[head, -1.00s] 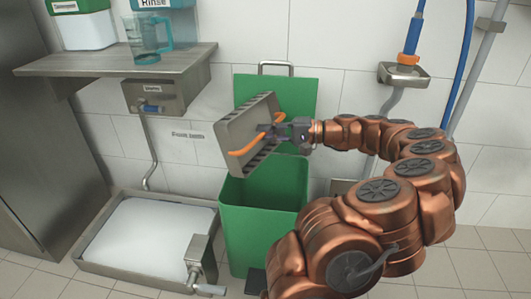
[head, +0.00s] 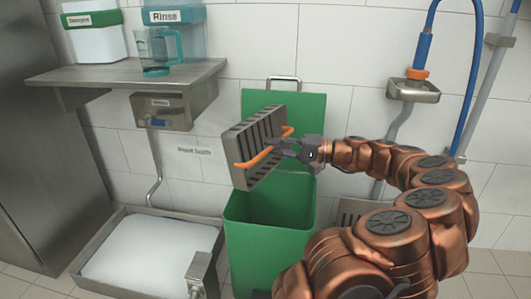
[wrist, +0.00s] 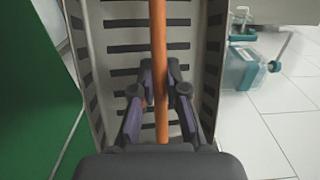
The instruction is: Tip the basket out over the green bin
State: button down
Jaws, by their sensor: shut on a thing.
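The basket (head: 240,152) is a grey slotted tray with an orange bar handle (head: 252,160). In the head view it hangs steeply tilted, nearly on its side, above the open green bin (head: 262,238). My gripper (head: 290,146) is shut on the handle, at the basket's right. In the wrist view the handle (wrist: 158,60) runs between my fingers (wrist: 160,95), and the slotted basket (wrist: 92,60) is behind it. No loose contents show in the visible part of the basket. The bin's inside is dark, and its bottom is hidden.
The bin's green lid (head: 312,105) stands raised against the wall. A steel basin (head: 100,238) of whitish liquid lies at left. A steel shelf (head: 120,75) above holds a teal jug (head: 153,50) and containers. A holder with a blue hose (head: 412,90) is at right.

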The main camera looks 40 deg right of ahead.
jog(key=shift+r+p, duration=0.15)
jog(key=shift+p, duration=0.2)
jog(key=shift+r+g+h+p, duration=0.15)
jog(key=shift+g+h+p, duration=0.2)
jog(key=shift+p, duration=0.35)
jog(key=shift+m+g+h+p, duration=0.25)
jog(key=shift+m+g+p, duration=0.2)
jog(key=shift+p, duration=0.55)
jog(key=shift+f, duration=0.2)
jog(key=shift+g, duration=0.4)
jog(key=shift+r+p, duration=0.1)
jog(key=shift+p, duration=0.45)
jog(key=shift+h+p, duration=0.3)
jog(key=shift+p, duration=0.1)
jog(key=shift+m+g+p, duration=0.35)
jog(key=shift+g+p, duration=0.35)
jog(key=shift+p, duration=0.3)
jog(key=shift+h+p, duration=0.3)
jog(key=shift+p, duration=0.1)
